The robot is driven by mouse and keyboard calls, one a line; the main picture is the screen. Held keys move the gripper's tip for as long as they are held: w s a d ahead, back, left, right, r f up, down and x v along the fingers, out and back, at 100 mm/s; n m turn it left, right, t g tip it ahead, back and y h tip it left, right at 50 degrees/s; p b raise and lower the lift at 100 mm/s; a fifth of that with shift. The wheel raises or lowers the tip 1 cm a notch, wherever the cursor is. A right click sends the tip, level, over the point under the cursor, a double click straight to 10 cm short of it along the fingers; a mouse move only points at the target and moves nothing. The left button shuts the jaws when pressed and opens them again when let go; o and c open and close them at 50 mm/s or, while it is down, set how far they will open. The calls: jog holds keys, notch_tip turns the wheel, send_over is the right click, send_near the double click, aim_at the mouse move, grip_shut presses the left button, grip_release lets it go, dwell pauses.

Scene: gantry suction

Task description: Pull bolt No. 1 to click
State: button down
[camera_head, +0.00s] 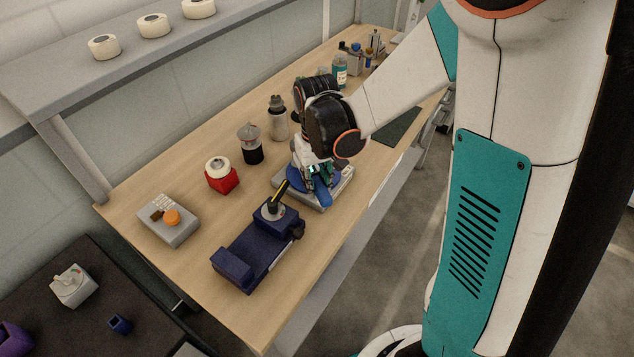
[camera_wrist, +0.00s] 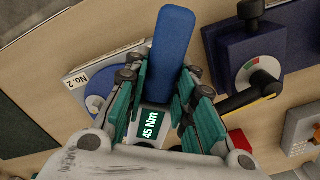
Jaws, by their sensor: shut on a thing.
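My gripper (camera_head: 318,178) is over a grey plate (camera_head: 341,187) on the wooden bench. Its teal-padded fingers (camera_wrist: 165,90) are shut on a tool with a long blue handle (camera_wrist: 171,45) and a "45 Nm" label (camera_wrist: 151,125); the handle also shows in the head view (camera_head: 324,196). The tool's far end is hidden by the gripper. A blue disc (camera_head: 297,185) lies on the plate. The plate's edge bears a "No. 2" label (camera_wrist: 78,82) in the wrist view.
A dark blue device (camera_head: 245,257) with a black and yellow lever (camera_head: 278,192) stands close in front of the plate. A red holder (camera_head: 221,180), a grey box with an orange knob (camera_head: 168,222) and bottles (camera_head: 278,122) stand nearby. A side table (camera_head: 90,310) is at lower left.

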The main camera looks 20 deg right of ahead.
jog(key=shift+r, duration=0.1)
jog(key=shift+s+r+p, duration=0.1)
jog(key=shift+r+p, duration=1.3)
jog(key=shift+r, duration=0.6)
jog(key=shift+f, duration=0.1)
jog(key=shift+d+f+b, duration=0.25)
jog(key=shift+d+b, duration=0.05)
jog(key=shift+b, duration=0.25)
jog(key=shift+d+r+n, duration=0.1)
jog(key=shift+d+n, duration=0.05)
jog(key=shift+n, duration=0.25)
